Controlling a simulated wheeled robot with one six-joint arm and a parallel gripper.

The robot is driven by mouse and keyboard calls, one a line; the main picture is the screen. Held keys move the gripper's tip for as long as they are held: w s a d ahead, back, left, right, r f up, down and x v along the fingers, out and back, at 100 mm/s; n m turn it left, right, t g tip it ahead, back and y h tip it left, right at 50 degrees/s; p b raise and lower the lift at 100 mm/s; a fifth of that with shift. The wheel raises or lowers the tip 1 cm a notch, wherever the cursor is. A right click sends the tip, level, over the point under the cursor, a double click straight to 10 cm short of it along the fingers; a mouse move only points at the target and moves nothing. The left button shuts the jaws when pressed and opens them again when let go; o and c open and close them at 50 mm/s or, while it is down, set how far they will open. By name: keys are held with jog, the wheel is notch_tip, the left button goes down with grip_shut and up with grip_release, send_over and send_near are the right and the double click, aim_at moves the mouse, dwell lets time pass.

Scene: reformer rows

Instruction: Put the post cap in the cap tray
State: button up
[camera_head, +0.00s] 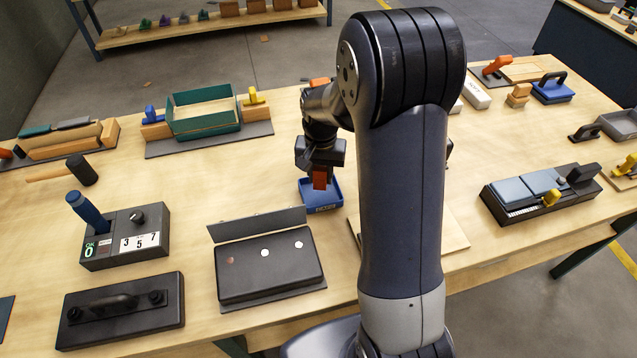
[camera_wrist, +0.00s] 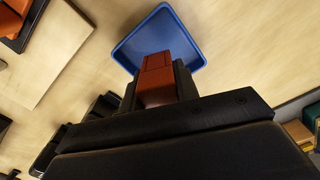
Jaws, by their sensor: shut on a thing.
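The post cap (camera_head: 320,180) is a small orange-red block. My gripper (camera_head: 320,168) is shut on it and points down. In the wrist view the post cap (camera_wrist: 157,78) sits between the fingers, in front of the blue cap tray (camera_wrist: 133,49). The cap tray (camera_head: 322,208) is a shallow blue tray on the table. In the head view the post cap shows just above the tray's back part. The wrist view shows the tray floor behind the cap, and no other thing is seen in it. The gap between cap and tray is hard to judge.
A black box with an open flap (camera_head: 268,272) stands in front of the tray. A pale board (camera_head: 452,232) lies to the right, partly behind my arm. A green bin (camera_head: 203,112) stands at the back left. Bare table surrounds the tray's left side.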

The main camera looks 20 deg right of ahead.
jog(key=shift+f, duration=1.8)
jog(key=shift+f, duration=0.1)
jog(key=shift+f, duration=0.15)
jog(key=o, duration=0.9)
jog(key=shift+o, duration=0.2)
notch_tip(320, 180, up, 13)
jog(key=shift+f, duration=0.2)
jog(key=shift+o, duration=0.3)
